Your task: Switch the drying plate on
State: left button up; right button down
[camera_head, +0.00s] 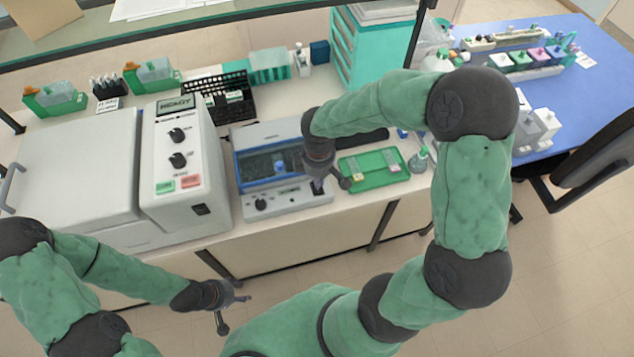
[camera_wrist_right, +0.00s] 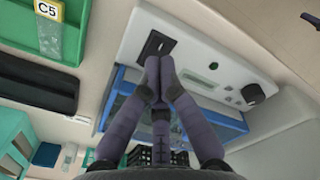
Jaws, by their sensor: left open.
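The drying plate appears to be the low grey unit (camera_head: 286,202) with a blue frame and dark top, at the middle of the bench. Its front panel (camera_wrist_right: 200,50) carries a black knob (camera_wrist_right: 253,94), a small green lamp or button (camera_wrist_right: 213,66) and a black rocker switch (camera_wrist_right: 155,45). My right gripper (camera_head: 319,186) is at the panel's right end, in front of the switch. In the right wrist view its fingertips (camera_wrist_right: 160,66) are together, right by the switch; contact cannot be told. My left gripper (camera_head: 233,312) is open and empty, low in front of the bench.
A large white machine with a READY display (camera_head: 176,104) stands left of the plate. A green tray (camera_head: 372,175) with small items lies to its right, near a small bottle (camera_head: 419,160). Racks stand behind. A blue table (camera_head: 585,75) and a dark chair (camera_head: 600,150) are at the right.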

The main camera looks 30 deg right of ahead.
aim_at(318, 191)
jog(key=shift+r+p, duration=1.35)
jog(key=shift+r, duration=0.5)
pick_arm(q)
notch_tip(318, 191, up, 3)
jog(key=shift+r, duration=0.1)
